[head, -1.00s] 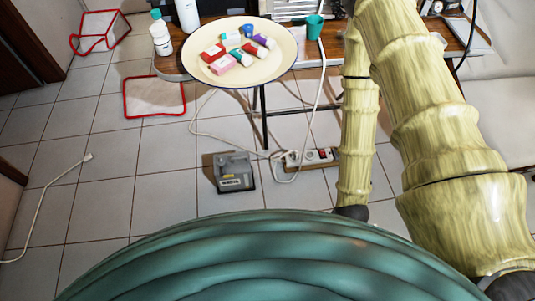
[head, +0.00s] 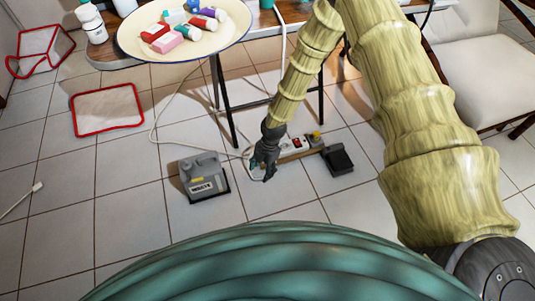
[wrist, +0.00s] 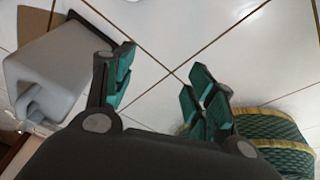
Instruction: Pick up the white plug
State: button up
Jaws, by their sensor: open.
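A white plug (head: 38,187) on a white cord lies on the tiled floor at the far left of the head view. My gripper (head: 263,175) is well to the right of it, pointing down over the floor beside the left end of the power strip (head: 292,148). In the wrist view my gripper (wrist: 157,72) is open, with bare floor tiles between its fingers. No plug can be made out in the wrist view. My gripper partly hides the power strip's left end.
A black box (head: 338,160) lies right of the strip. A table bears a plate (head: 133,39). The floor between container and plug is clear.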

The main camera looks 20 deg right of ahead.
jog(key=w+d+n+b, duration=0.1)
jog(key=w+d+n, duration=0.1)
jog(key=w, duration=0.3)
jog(key=w+d+n+h+b, duration=0.1)
jog(key=w+d+n+b, duration=0.1)
jog(key=w+n, duration=0.3)
jog(key=w+d+n+h+b, duration=0.1)
jog(key=w+d+n+b, duration=0.1)
jog(key=w, duration=0.5)
jog(key=shift+w+d+f+n+t, duration=0.1)
jog(key=shift+d+n+t, duration=0.3)
jog(key=shift+d+n, duration=0.45)
jog(key=shift+w+d+f+b, duration=0.1)
jog(key=shift+d+b, duration=0.1)
jog(key=shift+b, duration=0.15)
notch_tip(320, 180, down, 5)
jog(key=shift+f+b, duration=0.15)
jog(key=shift+b, duration=0.9)
jog(key=shift+a+f+b, duration=0.15)
jog(key=shift+f+b, duration=0.75)
jog(key=shift+f, duration=0.4)
jog(key=shift+a+f+b, duration=0.1)
jog(key=shift+f+b, duration=0.75)
jog(key=shift+f, duration=0.45)
jog(key=shift+r, duration=0.1)
jog(key=c, duration=1.2)
